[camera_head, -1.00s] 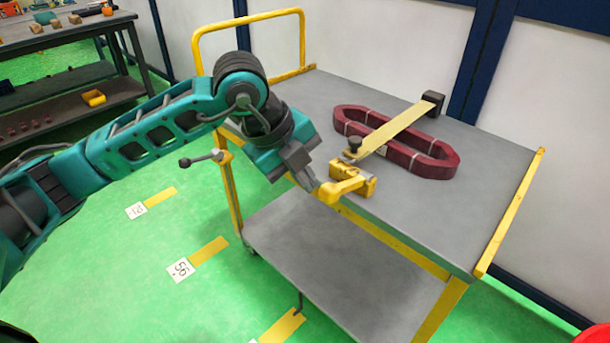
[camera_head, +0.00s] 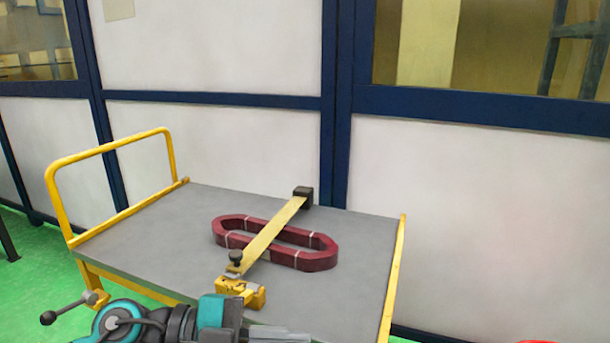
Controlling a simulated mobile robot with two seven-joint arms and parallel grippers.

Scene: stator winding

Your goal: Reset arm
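A dark red oval coil (camera_head: 318,258) with white ties lies on the grey top of the cart (camera_head: 365,240). A yellow clamp (camera_head: 242,291) sits at the cart's front edge. My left gripper (camera_head: 282,334) is at the bottom edge, below and in front of the clamp, apart from the coil. Its grey fingers are partly cut off, so their opening is unclear. My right gripper is out of view.
The cart has a yellow handle rail (camera_head: 108,147) at left and a yellow edge rail (camera_head: 393,280) at right. A white and navy wall (camera_head: 460,200) stands behind it. A red edge shows at bottom right.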

